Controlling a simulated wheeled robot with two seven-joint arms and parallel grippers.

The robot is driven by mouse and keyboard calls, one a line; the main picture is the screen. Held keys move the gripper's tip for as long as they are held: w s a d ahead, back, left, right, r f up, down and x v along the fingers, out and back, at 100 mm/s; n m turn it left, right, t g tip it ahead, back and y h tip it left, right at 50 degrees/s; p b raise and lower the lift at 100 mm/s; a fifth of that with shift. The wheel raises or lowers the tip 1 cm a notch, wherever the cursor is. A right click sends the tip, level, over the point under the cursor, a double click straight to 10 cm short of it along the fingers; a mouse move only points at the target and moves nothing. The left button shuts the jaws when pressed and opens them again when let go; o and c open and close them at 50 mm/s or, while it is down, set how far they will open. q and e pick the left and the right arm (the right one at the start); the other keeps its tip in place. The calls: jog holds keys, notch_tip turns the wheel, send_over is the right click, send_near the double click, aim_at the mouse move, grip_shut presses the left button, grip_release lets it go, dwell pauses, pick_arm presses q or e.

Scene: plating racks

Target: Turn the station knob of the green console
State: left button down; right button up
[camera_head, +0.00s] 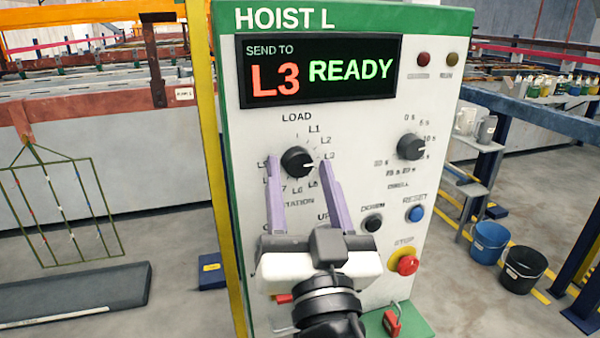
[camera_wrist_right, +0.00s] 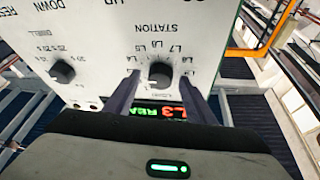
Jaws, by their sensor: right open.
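The green-framed console (camera_head: 230,200), headed HOIST L, faces me with a white panel. Its black station knob (camera_head: 298,161) sits inside a ring of labels from LOAD to L8. The knob's white mark points right, near L3. The display (camera_head: 320,70) reads SEND TO L3 READY. My right gripper (camera_head: 299,168) is open, its two purple fingers on either side of the knob; contact cannot be told. In the right wrist view the knob (camera_wrist_right: 161,75) shows between the fingertips. My left gripper is not in view.
A dwell knob (camera_head: 411,147), black button (camera_head: 372,223), blue reset button (camera_head: 415,214) and red stop button (camera_head: 408,265) are right of the station knob. Two buckets (camera_head: 489,242) stand right of the console. A wire rack (camera_head: 62,205) hangs at left.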

jog(key=c, duration=1)
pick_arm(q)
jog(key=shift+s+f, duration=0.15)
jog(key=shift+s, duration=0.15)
pick_arm(e)
jog(key=shift+c, duration=0.2)
